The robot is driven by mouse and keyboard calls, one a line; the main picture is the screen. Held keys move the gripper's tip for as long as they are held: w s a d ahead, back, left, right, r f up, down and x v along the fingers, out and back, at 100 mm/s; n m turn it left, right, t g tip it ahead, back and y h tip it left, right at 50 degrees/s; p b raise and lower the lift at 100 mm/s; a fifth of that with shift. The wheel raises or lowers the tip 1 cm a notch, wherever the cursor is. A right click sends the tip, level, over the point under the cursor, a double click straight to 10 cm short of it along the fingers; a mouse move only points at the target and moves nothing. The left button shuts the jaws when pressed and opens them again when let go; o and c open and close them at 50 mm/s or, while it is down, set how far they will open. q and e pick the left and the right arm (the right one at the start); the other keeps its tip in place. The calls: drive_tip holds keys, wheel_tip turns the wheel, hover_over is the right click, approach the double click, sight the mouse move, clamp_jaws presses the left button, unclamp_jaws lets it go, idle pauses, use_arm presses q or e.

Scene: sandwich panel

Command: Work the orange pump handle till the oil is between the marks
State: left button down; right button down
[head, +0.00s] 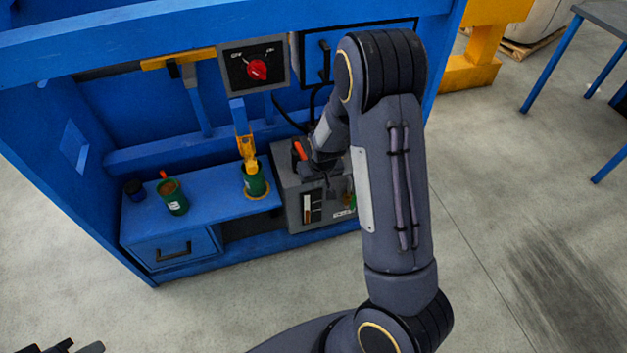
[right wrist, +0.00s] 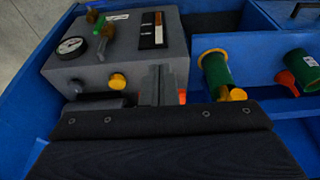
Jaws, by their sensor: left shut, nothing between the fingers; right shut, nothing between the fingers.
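The grey pump box (head: 288,190) stands at the right end of the blue bench. Its orange handle (head: 299,149) shows at the top, beside my right gripper (head: 312,168). In the right wrist view, the shut fingers of that gripper (right wrist: 162,82) are over the edge of the box, with a small orange part (right wrist: 182,97) beside them; contact cannot be told. The oil window (head: 312,207) is on the box front and shows brown in a narrow strip; it also appears in the right wrist view (right wrist: 152,30). The level against the marks is too small to read. My left gripper (head: 72,348) is shut at the lower left edge, away from the bench.
A round gauge (right wrist: 70,46), a yellow knob (right wrist: 117,81) and a green lever (right wrist: 103,47) are on the box. Green cans (head: 173,197) stand on the bench to the left. A red switch (head: 257,70) is above. My right arm hides the bench's right side.

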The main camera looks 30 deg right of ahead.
use_arm(q)
drive_tip(key=shift+s+r, duration=0.1)
drive_tip(key=shift+r, duration=0.3)
use_arm(e)
drive_tip(key=shift+s+a+r, duration=0.2)
drive_tip(key=shift+s+r, duration=0.55)
drive_tip(key=shift+r, duration=0.15)
drive_tip(key=shift+s+a+r, duration=0.2)
drive_tip(key=shift+s+r, duration=0.5)
drive_tip(key=shift+r, duration=0.2)
